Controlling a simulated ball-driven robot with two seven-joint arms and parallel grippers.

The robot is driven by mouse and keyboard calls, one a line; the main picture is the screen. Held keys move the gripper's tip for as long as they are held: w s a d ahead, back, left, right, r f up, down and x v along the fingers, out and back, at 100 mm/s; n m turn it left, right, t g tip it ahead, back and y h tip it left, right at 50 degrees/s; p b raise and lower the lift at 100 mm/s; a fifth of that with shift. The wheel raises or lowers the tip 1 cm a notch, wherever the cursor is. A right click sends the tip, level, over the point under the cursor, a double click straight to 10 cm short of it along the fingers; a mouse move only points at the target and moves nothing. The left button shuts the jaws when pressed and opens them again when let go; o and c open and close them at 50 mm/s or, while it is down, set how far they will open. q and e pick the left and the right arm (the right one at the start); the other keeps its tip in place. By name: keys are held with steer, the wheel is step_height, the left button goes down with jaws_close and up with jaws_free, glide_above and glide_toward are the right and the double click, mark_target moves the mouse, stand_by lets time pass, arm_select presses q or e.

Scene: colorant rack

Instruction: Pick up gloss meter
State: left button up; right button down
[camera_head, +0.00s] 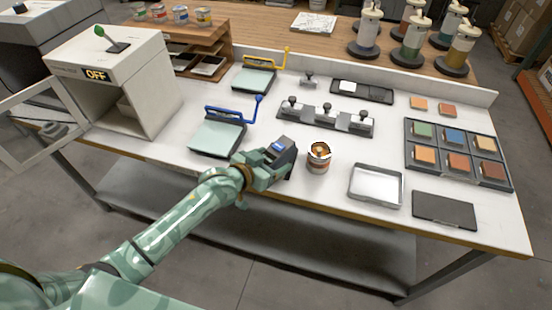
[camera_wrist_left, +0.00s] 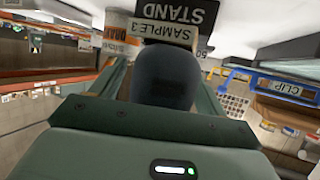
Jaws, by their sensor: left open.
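The gloss meter (camera_head: 283,150) is a dark grey block with a small blue screen. It stands near the front edge of the white bench, left of the open can. My left gripper (camera_head: 266,166) is at its near left side, jaws open. In the left wrist view a dark rounded body, apparently the gloss meter (camera_wrist_left: 165,75), sits between the two green fingers. I cannot tell whether either finger touches it. The arm and hand hide its lower near side. My right gripper is not in view.
An open brown can (camera_head: 318,160) stands close to the right of the meter. A clip board with a blue handle (camera_head: 217,136) lies to the left. A metal tray (camera_head: 376,187) and a dark pad (camera_head: 444,210) lie further right. A light booth (camera_head: 115,85) stands at the left.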

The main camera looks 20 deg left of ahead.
arm_select(q)
steer(key=shift+s+r, duration=0.1)
steer(key=c, duration=1.2)
steer(key=shift+c, duration=1.3)
steer(key=shift+r, duration=0.15)
